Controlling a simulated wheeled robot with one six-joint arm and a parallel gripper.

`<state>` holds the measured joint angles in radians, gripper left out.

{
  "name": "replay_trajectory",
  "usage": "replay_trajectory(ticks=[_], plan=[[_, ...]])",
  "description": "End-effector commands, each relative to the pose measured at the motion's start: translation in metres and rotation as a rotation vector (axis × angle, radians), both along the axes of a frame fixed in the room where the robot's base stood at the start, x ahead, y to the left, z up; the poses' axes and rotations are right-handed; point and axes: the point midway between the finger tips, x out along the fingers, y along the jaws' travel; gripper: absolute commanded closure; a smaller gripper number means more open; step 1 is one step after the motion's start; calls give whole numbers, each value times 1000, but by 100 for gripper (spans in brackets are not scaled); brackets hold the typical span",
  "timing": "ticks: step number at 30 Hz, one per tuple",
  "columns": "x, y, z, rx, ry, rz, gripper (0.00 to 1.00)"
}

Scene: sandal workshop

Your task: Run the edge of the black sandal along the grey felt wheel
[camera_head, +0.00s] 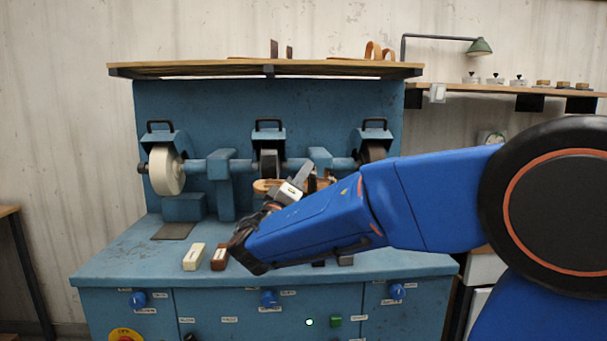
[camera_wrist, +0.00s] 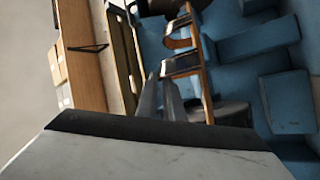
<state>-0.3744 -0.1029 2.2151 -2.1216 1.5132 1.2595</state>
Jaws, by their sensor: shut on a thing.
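My gripper (camera_head: 291,192) is shut on a sandal in front of the machine's middle wheel. The sandal has a tan sole (camera_head: 264,187) and dark straps; in the wrist view its sole (camera_wrist: 205,82) is seen nearly edge-on, with the straps (camera_wrist: 182,63) by my fingertips (camera_wrist: 162,92). My gripper hides part of it in the head view. The dark grey middle wheel (camera_head: 268,163), seemingly the felt one, sits under a blue hood just behind the sandal. I cannot tell whether the sole touches it.
A cream wheel (camera_head: 166,171) is at left and a dark wheel (camera_head: 373,152) at right, partly behind my arm. A cream block (camera_head: 194,257) and a brown block (camera_head: 219,258) lie on the blue bench top (camera_head: 130,262). A wooden shelf (camera_head: 200,69) overhangs the machine.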

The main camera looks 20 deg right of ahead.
Motion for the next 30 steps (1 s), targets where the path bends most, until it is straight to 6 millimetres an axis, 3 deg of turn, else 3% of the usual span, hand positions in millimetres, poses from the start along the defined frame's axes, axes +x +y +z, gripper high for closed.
replay_trajectory(ticks=[30], plan=[[-5, -15, 0, 0, -1, -1, 100]])
